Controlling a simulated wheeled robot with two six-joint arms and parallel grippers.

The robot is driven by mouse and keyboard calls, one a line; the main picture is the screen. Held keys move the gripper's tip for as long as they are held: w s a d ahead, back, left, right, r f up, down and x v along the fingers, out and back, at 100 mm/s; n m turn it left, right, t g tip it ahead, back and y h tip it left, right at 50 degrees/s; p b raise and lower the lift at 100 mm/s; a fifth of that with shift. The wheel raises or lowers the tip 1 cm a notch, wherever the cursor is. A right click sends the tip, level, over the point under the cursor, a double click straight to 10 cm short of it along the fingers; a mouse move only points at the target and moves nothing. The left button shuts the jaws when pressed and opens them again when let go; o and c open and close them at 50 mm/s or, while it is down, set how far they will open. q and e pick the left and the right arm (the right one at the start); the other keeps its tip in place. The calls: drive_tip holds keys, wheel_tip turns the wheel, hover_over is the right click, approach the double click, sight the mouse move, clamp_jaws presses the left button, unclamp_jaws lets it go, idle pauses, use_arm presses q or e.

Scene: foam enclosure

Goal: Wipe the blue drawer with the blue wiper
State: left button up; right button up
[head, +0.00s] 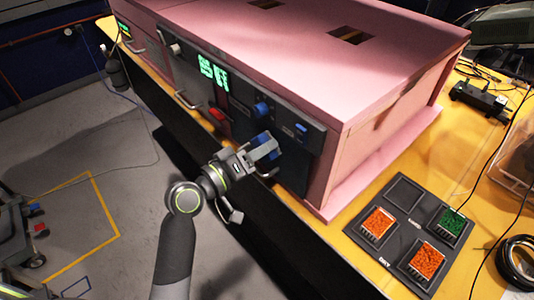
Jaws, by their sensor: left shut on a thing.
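My left gripper (264,150) is in front of the dark front of the pink enclosure (310,60). It is shut on a small blue thing (263,138), which seems to be the blue wiper and is partly hidden by the jaws. The wiper is close to the dark panel; I cannot tell if it touches. No drawer is clearly blue; the lower right front is a dark blue-grey panel (298,160) with a handle. Blue parts (263,107) sit higher on this front. My right gripper is not in view.
The enclosure stands on a yellow table (365,250). A black tray (405,190) with orange and green blocks lies at the right. Green digits (213,72) and a red part (217,114) are on the front. Open grey floor lies at left.

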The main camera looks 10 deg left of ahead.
sight(258, 132)
use_arm(q)
drive_tip(key=shift+w+a, duration=0.8)
drive_tip(key=shift+a, duration=0.15)
drive_tip(key=shift+w+a, duration=0.75)
drive_tip(key=shift+a, duration=0.2)
drive_tip(key=shift+v, duration=2.95)
drive_tip(key=b+v, duration=0.1)
drive_tip(key=v, duration=0.2)
drive_tip(key=shift+x, duration=3.4)
